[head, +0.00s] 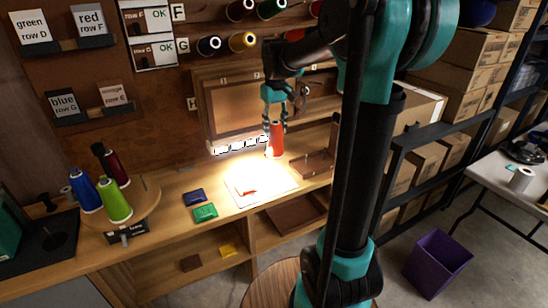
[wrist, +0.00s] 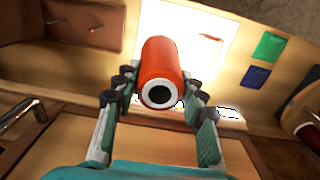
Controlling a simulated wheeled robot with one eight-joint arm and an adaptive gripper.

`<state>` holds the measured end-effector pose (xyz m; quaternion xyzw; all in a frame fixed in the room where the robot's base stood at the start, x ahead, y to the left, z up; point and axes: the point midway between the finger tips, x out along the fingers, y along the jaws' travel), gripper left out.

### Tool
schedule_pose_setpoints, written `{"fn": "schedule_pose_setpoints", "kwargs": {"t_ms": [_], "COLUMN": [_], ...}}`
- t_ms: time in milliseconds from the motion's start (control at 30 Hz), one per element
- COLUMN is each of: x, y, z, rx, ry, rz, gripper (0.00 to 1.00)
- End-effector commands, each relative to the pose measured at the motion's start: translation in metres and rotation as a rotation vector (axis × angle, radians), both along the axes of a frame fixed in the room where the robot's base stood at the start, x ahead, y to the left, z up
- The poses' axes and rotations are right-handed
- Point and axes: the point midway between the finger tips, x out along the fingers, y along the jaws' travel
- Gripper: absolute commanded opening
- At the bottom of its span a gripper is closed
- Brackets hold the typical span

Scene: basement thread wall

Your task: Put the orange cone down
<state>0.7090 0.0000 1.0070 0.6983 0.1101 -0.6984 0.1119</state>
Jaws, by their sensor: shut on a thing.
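The orange cone (head: 276,143) is a thread cone, held upright between the fingers of my gripper (head: 275,127) over the back part of the wooden bench. In the wrist view the cone (wrist: 168,62) shows its round end with a dark hole towards the camera. The fingers of my gripper (wrist: 158,100) are shut on it from both sides. I cannot tell whether its lower end touches the bench top. A brightly lit white sheet (head: 284,186) lies on the bench just in front of it.
A round wooden turntable (head: 148,190) with blue, green and dark red cones stands at the left. A blue packet (head: 194,197) and a green packet (head: 205,212) lie left of the sheet. A brown tray (head: 318,163) is at the right. A wooden cabinet (head: 235,100) stands behind.

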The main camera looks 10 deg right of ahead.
Motion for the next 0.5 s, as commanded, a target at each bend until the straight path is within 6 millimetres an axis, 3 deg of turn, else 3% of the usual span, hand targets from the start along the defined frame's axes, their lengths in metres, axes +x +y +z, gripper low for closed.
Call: {"fn": "schedule_pose_setpoints", "kwargs": {"t_ms": [200,500], "x": [0.0,0.0], "y": [0.0,0.0], "z": [-0.051,-0.08], "rx": [0.001,0.001], "ry": [0.0,0.0], "rz": [-0.001,-0.001], "gripper": [0.15,0.15]}}
